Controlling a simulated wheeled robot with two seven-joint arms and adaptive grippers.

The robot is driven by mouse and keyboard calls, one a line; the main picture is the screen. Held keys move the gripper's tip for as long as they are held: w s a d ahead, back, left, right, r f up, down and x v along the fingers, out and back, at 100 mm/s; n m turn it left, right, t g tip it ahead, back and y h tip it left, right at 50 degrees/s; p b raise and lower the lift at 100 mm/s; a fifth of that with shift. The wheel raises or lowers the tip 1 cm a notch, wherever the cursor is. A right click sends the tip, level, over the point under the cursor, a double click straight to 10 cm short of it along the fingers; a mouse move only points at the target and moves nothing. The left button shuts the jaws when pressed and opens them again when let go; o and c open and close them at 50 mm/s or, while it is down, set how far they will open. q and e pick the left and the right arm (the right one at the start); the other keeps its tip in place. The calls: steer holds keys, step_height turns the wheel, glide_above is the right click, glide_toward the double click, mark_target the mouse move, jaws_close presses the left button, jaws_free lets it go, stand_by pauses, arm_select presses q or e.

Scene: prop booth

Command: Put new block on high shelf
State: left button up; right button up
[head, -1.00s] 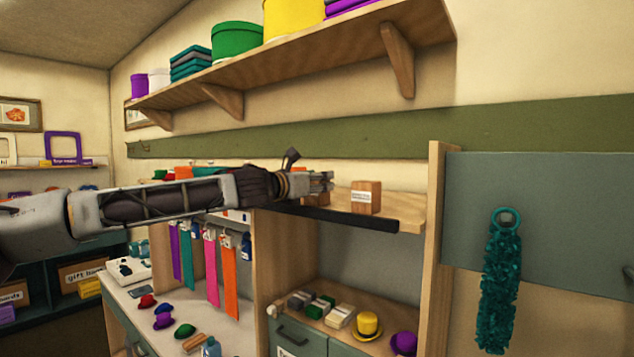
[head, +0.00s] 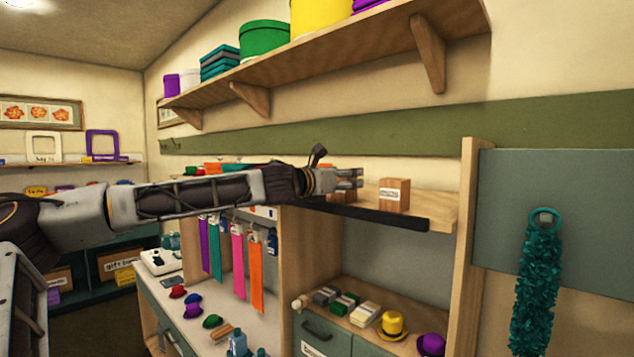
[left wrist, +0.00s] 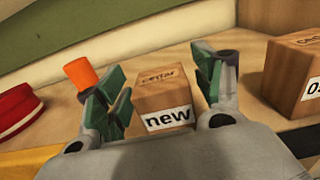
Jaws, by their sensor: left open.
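The new block (left wrist: 163,100) is a small wooden cube with a white "new" label, standing on the wooden ledge (head: 440,208). My left gripper (head: 358,178) is open at the ledge. In the left wrist view its green-padded fingers (left wrist: 165,95) stand on either side of the new block, with no clear sign of grip. In the head view the gripper mostly hides that block. A second wooden block (head: 395,196) with a white label stands to the right; it also shows in the left wrist view (left wrist: 293,72). The high shelf (head: 335,70) is on the wall above. My right gripper is out of view.
A green round box (head: 265,39), a yellow one (head: 320,17) and teal folded items (head: 219,63) stand on the high shelf. In the left wrist view, an orange item (left wrist: 81,74) and a red one (left wrist: 27,107) sit left of the gripper. A teal garland (head: 537,285) hangs at right.

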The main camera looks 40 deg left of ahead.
arm_select(q)
steer(key=s+b, duration=0.1)
steer(key=s, duration=1)
steer(key=shift+s+a+b, duration=0.25)
steer(key=shift+a+b, duration=0.1)
steer(key=shift+a, duration=0.1)
stand_by(1.2)
stand_by(0.7)
steer(key=shift+f, duration=0.1)
